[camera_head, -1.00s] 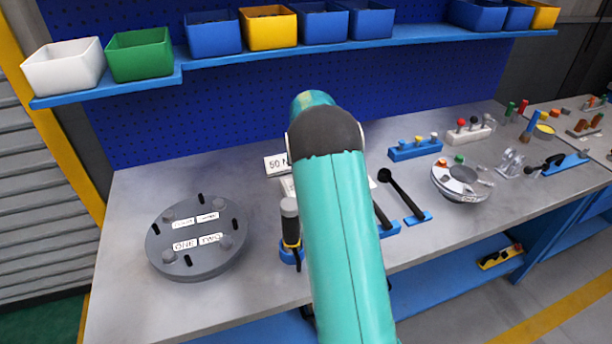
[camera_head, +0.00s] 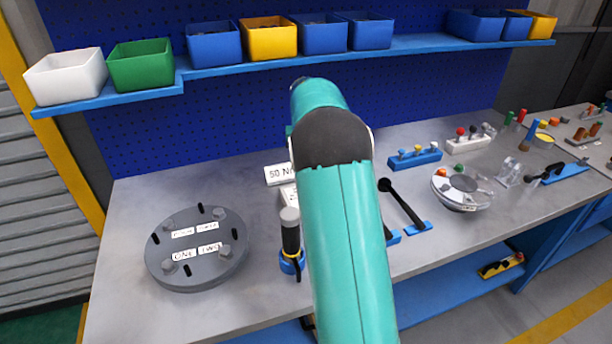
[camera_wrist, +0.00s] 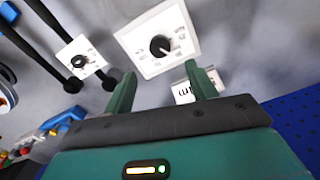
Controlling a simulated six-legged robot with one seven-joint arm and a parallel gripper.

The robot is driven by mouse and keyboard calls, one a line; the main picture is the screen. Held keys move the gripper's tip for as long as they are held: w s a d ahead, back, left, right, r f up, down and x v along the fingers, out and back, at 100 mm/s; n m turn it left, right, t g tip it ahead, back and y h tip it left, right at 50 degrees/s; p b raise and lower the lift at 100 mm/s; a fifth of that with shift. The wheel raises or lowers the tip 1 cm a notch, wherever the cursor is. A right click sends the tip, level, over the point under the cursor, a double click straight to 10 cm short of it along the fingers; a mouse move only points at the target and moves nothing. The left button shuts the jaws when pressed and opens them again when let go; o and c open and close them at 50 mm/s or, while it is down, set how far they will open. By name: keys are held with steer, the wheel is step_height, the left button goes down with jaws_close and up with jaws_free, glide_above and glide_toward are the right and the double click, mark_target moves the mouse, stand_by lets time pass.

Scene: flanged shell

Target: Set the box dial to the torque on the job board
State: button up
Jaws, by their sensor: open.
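A white job board sign (camera_head: 279,174) reading "50 N" stands at the back of the bench, its right end hidden behind my arm. It also shows upside down and partly covered in the wrist view (camera_wrist: 184,94). A larger white box with a dark dial (camera_wrist: 139,60) and marks around it lies just ahead of my fingers. A smaller white block with a dark knob (camera_wrist: 81,58) lies left of it. The dial setting is too small to read. My gripper (camera_wrist: 161,88) is open and empty, its fingers apart from the dial. The head view hides it behind my arm.
A grey flanged disc (camera_head: 160,262) with labels sits at the bench's left. A black-handled tool (camera_head: 290,238) stands in a blue holder beside my arm. Black-headed tools (camera_head: 403,205) and a round white-rimmed part (camera_head: 462,190) are to the right. A bin shelf (camera_head: 420,45) runs above.

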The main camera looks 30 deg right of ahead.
step_height(320, 180, up, 4)
steer(key=shift+r, duration=0.2)
stand_by(0.6)
